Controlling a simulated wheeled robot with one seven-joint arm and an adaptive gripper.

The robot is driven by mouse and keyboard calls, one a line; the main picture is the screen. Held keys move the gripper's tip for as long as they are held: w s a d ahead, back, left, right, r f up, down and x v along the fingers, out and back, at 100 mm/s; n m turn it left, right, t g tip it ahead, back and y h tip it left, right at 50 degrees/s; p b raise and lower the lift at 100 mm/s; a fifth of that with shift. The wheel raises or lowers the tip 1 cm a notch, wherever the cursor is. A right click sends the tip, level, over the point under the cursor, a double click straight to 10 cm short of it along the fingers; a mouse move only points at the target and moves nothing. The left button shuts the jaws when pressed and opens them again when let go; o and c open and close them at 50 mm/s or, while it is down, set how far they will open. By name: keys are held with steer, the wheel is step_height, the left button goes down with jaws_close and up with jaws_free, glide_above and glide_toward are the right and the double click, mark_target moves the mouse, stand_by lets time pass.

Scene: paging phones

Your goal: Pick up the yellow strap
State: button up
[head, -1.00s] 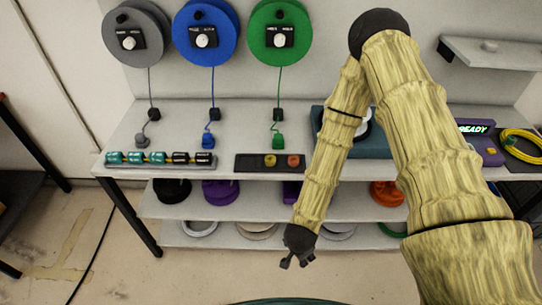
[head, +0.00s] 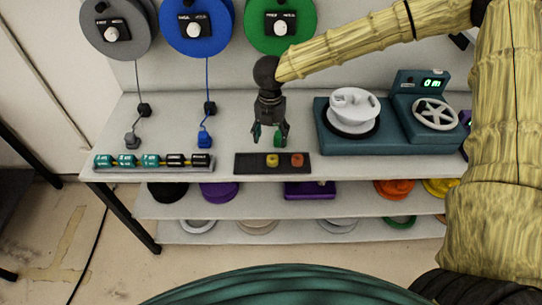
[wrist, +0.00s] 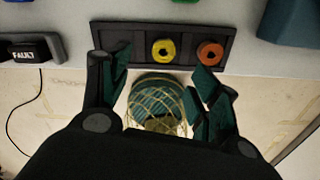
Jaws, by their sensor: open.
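The yellow strap (head: 272,160) looks like a small yellow roll in a dark tray (head: 244,168) on the bench's front edge, left of a similar orange-red roll (head: 296,160). In the wrist view, the yellow roll (wrist: 163,50) and the orange-red roll (wrist: 210,53) sit in the tray (wrist: 135,37), just beyond the fingers. My gripper (head: 269,141) points down with open, empty fingers, above and slightly behind the tray. In the wrist view, my gripper (wrist: 160,90) has its two fingers spread apart. It touches neither roll.
A row of labelled blocks (head: 150,161) lies to the left. A teal machine with a white spool (head: 354,108) stands to the right. Shelves with rolls are below.

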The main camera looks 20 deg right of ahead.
steer(key=p, duration=0.1)
glide_above(272, 159)
steer(key=f, duration=0.4)
steer(key=shift+w+d+f, duration=0.2)
steer(key=shift+f, duration=0.05)
steer(key=shift+s+a+f+p, duration=0.1)
steer(key=shift+f+p, duration=0.5)
steer(key=shift+f, duration=0.4)
steer(key=shift+s+a+f+p, duration=0.1)
steer(key=shift+f+p, duration=0.45)
steer(key=shift+f, duration=1.4)
steer(key=c, duration=0.8)
